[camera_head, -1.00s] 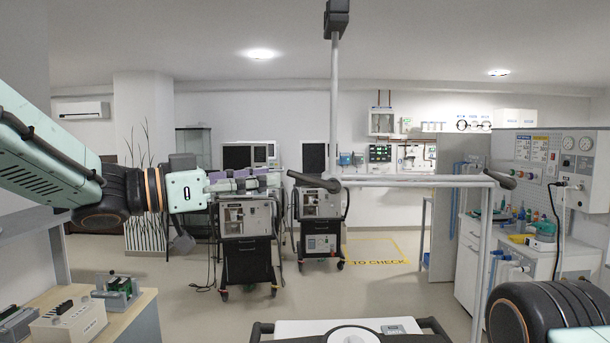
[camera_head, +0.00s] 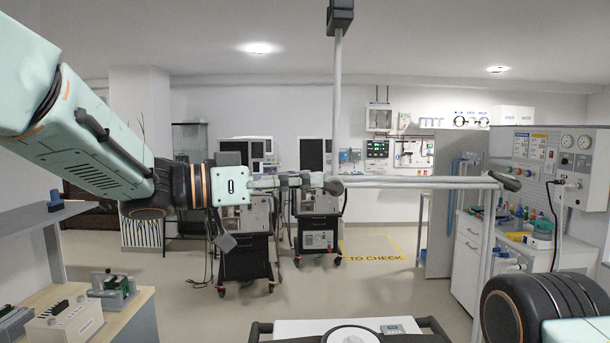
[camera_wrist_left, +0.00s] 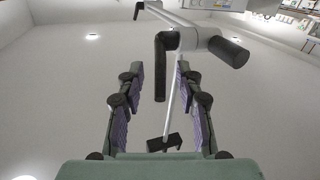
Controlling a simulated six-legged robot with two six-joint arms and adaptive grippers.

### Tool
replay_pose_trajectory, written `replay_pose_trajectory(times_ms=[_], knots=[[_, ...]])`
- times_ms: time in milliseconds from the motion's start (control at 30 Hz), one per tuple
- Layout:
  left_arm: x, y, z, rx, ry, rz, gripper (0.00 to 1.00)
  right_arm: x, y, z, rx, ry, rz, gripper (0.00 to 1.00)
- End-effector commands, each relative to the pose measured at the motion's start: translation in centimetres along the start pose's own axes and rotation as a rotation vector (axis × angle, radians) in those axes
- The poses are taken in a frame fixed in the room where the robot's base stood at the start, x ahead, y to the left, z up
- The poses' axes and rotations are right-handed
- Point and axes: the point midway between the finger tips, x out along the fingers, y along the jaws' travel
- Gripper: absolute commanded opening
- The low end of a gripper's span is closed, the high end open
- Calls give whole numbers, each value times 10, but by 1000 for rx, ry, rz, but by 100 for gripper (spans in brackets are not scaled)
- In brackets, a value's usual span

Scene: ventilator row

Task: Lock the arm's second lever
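A white jointed arm (camera_head: 420,182) runs across the head view from a vertical pole (camera_head: 336,100). A black lever (camera_wrist_left: 160,67) sits at its near joint (camera_head: 333,187); in the head view my gripper largely covers this lever. Another black lever (camera_head: 504,181) is at the arm's far right joint and shows small in the left wrist view (camera_wrist_left: 137,10). My left gripper (camera_head: 308,181) is at the near joint. In the left wrist view its purple-padded fingers (camera_wrist_left: 161,70) are apart, with the near lever between them and gaps visible on both sides. My right gripper is out of view.
Two ventilator carts (camera_head: 245,250) (camera_head: 318,235) stand behind my left gripper. A workbench (camera_head: 150,320) with devices is at lower left. A gauge panel (camera_head: 575,155) and counter are at right. A black-handled trolley (camera_head: 290,327) is in front. The middle floor is clear.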

Motion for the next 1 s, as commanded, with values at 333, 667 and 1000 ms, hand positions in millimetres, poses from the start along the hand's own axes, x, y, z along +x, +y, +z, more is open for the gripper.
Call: replay_pose_trajectory(times_ms=[333, 667, 1000], knots=[[12, -2, 0, 0, 0, 0, 36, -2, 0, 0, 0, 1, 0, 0], [11, -2, 0, -1, 0, 0, 14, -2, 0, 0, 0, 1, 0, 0], [11, -2, 0, 0, 0, -1, 0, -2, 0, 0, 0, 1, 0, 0]])
